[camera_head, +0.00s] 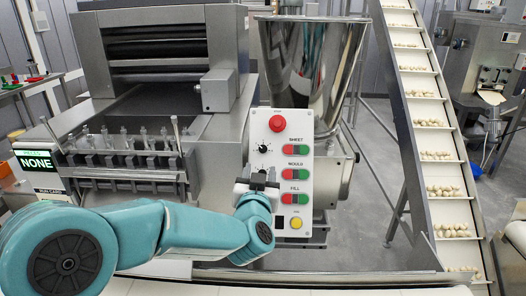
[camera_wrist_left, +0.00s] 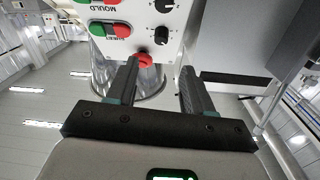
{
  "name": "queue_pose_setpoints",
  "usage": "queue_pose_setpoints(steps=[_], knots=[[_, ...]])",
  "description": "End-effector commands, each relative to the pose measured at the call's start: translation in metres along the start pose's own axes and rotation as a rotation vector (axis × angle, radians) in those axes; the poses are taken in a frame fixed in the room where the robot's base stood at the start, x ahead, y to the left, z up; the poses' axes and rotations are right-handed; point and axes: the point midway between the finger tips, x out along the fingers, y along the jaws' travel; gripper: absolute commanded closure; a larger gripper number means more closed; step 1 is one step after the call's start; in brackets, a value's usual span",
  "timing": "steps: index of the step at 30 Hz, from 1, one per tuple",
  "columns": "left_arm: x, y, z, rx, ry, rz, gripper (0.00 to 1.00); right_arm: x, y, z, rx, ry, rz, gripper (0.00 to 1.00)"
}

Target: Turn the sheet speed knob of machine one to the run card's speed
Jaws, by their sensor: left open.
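The white control panel (camera_head: 295,213) of the machine carries a red mushroom button (camera_head: 277,123) and rows labelled SHEET, MOULD and FILL. A black knob (camera_head: 263,148) sits left of the SHEET row; it shows in the wrist view (camera_wrist_left: 162,32), beside the upside-down SHEET label. A second knob (camera_wrist_left: 163,6) sits at the MOULD row. My left gripper (camera_head: 257,178) is in front of the panel's lower left part. It is open and empty (camera_wrist_left: 160,68), with the red button showing between its fingers, and touches no knob that I can see. The knob's setting is too small to read.
A screen (camera_head: 35,162) at the left reads NONE, above a run card label (camera_head: 48,191) whose figures I cannot read. The sheet machine (camera_head: 160,50) stands left of the panel, a steel hopper (camera_head: 310,60) behind it. A conveyor (camera_head: 420,108) with pasta pieces rises at right.

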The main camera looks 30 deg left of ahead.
Motion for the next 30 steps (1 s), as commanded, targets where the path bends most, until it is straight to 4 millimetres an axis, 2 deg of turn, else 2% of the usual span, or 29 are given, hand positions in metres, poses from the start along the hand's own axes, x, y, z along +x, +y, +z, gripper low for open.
queue_pose_setpoints(steps=[1, 6, 12, 18, 26, 27, 29, 30], knots=[[0.013, -0.001, -0.002, 0.001, -0.001, -0.004, 0.49, -0.004, -0.002, 0.0, 0.0, 0.0, 0.0, 0.22], [0.054, -0.001, -0.001, 0.001, -0.001, -0.003, 0.49, -0.011, -0.004, 0.0, 0.0, 0.0, 0.0, 0.22], [0.092, 0.0, -0.001, 0.0, 0.0, -0.002, 0.49, -0.018, -0.006, 0.0, 0.0, 0.0, 0.0, 0.22], [0.109, 0.0, 0.0, 0.0, 0.0, -0.001, 0.49, -0.02, -0.007, 0.001, 0.0, 0.0, 0.0, 0.22], [0.111, 0.0, 0.0, 0.0, 0.0, 0.0, 0.49, -0.02, -0.007, 0.001, 0.0, 0.0, 0.0, 0.22], [0.111, 0.0, 0.0, 0.0, 0.0, 0.0, 0.55, -0.02, -0.007, 0.001, 0.0, 0.0, 0.0, 0.22], [0.111, 0.0, 0.0, 0.0, 0.0, 0.0, 0.75, -0.02, -0.007, 0.001, 0.0, 0.0, 0.0, 0.22], [0.111, 0.0, 0.0, 0.0, 0.0, 0.0, 0.88, -0.02, -0.007, 0.001, 0.0, 0.0, 0.0, 0.22]])
